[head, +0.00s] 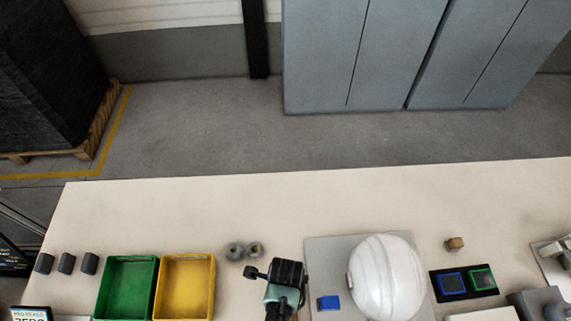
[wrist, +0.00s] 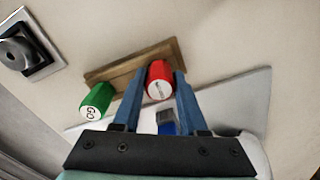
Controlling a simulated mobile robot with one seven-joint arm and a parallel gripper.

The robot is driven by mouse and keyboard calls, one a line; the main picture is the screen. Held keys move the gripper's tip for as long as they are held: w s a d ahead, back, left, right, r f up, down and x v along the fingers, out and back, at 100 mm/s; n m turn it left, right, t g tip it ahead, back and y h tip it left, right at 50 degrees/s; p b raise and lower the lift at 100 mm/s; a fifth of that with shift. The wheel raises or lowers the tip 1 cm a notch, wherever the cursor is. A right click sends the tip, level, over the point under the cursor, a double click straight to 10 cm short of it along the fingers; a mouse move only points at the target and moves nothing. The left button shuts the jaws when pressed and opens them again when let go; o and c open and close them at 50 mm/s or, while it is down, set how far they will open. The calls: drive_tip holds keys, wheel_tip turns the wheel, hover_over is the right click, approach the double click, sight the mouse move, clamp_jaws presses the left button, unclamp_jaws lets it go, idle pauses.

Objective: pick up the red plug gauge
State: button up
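The red plug gauge (wrist: 159,80) shows in the wrist view, its labelled end towards the camera. It stands at a wooden rack (wrist: 112,72). My gripper (wrist: 160,76) has one blue finger on each side of the red gauge, very close to it. I cannot tell whether the fingers press on it or leave a thin gap. A green plug gauge (wrist: 97,100) marked "GO" is at the rack's left part, outside the fingers. In the head view my gripper and arm (head: 284,285) are over the table left of the helmet, and the gauges cannot be made out there.
A white helmet shell (head: 386,278) and a blue block (head: 328,302) are on a grey plate (head: 322,250) close to my arm's right. Two grey round parts (head: 245,251) lie left of it. Green (head: 130,258) and yellow (head: 187,257) bins stand further left. The table's back is clear.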

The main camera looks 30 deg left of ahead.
clamp_jaws()
drive_tip(key=shift+r, duration=0.1)
